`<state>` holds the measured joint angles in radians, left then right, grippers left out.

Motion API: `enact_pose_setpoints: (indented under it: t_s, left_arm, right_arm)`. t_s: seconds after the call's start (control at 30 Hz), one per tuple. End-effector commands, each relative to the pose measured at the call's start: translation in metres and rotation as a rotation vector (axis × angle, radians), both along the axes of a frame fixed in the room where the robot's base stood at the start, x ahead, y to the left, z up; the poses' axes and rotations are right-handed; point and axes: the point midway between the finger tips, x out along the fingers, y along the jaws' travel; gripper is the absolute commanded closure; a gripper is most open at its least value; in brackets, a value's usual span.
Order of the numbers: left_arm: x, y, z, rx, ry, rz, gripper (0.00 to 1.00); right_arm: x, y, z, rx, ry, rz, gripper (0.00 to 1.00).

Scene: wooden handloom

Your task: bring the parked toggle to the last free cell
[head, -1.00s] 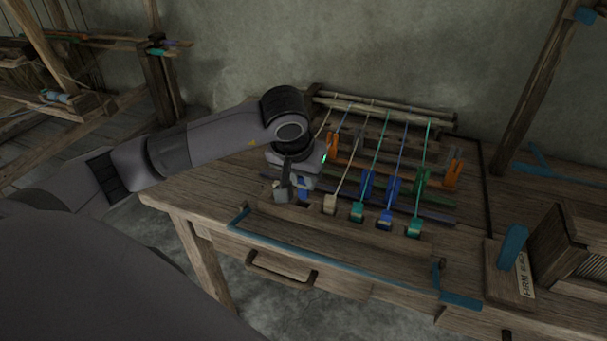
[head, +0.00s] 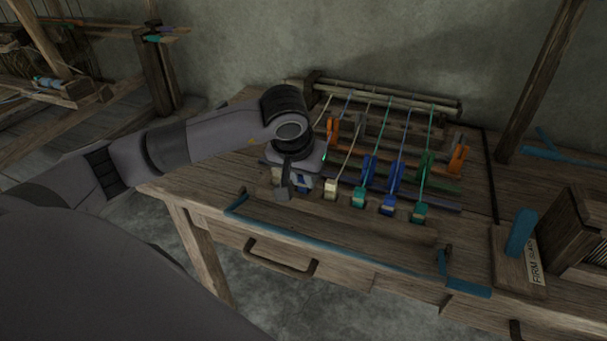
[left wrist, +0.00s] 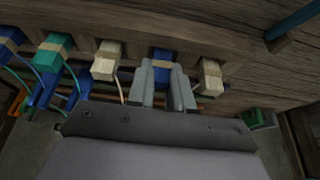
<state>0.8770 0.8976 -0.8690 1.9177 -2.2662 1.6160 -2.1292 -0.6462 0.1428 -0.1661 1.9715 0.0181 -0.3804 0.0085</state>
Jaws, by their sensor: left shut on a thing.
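My left gripper (head: 293,192) is at the left end of the row of toggles on the wooden loom bench. In the left wrist view its two fingers (left wrist: 163,92) are shut on a blue toggle (left wrist: 162,62). The blue toggle is in line with the others along the wooden rail (left wrist: 140,30); whether it is fully seated I cannot tell. A cream toggle (left wrist: 107,62) is on one side and another cream toggle (left wrist: 210,78) on the other. In the head view a cream toggle (head: 330,189), teal (head: 358,196), blue (head: 388,205) and teal (head: 419,212) toggles follow rightward. My right gripper is not seen.
Cords run from the toggles to rods (head: 390,98) at the back. Orange clips (head: 457,161) flank the blue and green heddles. A blue strip (head: 335,253) edges the bench front. A blue-handled block (head: 521,233) stands at right. The bench front strip is clear.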

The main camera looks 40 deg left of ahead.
Motion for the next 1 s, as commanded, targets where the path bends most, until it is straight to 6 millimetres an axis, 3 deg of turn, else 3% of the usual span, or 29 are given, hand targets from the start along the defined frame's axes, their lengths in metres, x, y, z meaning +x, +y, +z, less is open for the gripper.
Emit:
enact_pose_setpoints:
  t_s: [0.1, 0.13, 0.2, 0.6, 0.67, 1.0]
  left_arm:
    - [0.0, 0.0, 0.001, 0.0, 0.0, 0.0, 1.0]
    - [0.0, 0.0, 0.001, 0.0, 0.0, 0.0, 0.7]
    - [0.0, 0.0, 0.001, 0.0, 0.0, 0.0, 0.5]
    - [0.0, 0.0, 0.001, 0.0, 0.0, 0.0, 0.5]
    - [0.0, 0.0, 0.001, 0.0, 0.0, 0.0, 0.5]
    - [-0.021, -0.005, 0.056, 0.0, -0.005, 0.0, 0.5]
  right_arm:
    - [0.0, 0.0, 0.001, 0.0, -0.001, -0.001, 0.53]
    - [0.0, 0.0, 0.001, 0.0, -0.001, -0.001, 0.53]
    - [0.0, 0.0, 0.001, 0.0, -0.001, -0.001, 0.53]
    - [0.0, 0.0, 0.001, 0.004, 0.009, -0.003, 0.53]
    - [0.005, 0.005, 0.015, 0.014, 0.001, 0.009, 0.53]
    - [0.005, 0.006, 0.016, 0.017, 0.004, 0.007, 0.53]
